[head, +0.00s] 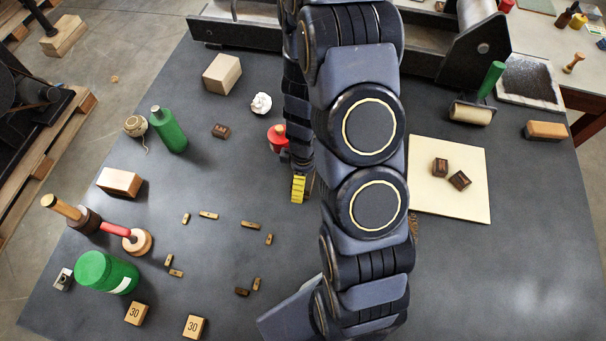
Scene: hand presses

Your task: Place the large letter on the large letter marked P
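Two small dark brown letter blocks lie on the cream board (452,205): one block (440,167) and, just to its lower right, a tilted one (460,181). A third dark brown block (220,131) lies alone on the grey table to the left of my arm. The marks on these blocks are too small to read, so I cannot tell which bears P. My gripper is mostly hidden behind my arm; a dark narrow part of its end (301,158) shows low over the middle of the table. I cannot see its fingers clearly or whether it holds anything.
Several small wooden type pieces (209,215) lie at lower left. Two tan blocks marked 30 (136,313) sit near the front. A green jar (107,272), green bottle (168,130), red-lidded pot (278,137) and yellow striped piece (298,188) stand around.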

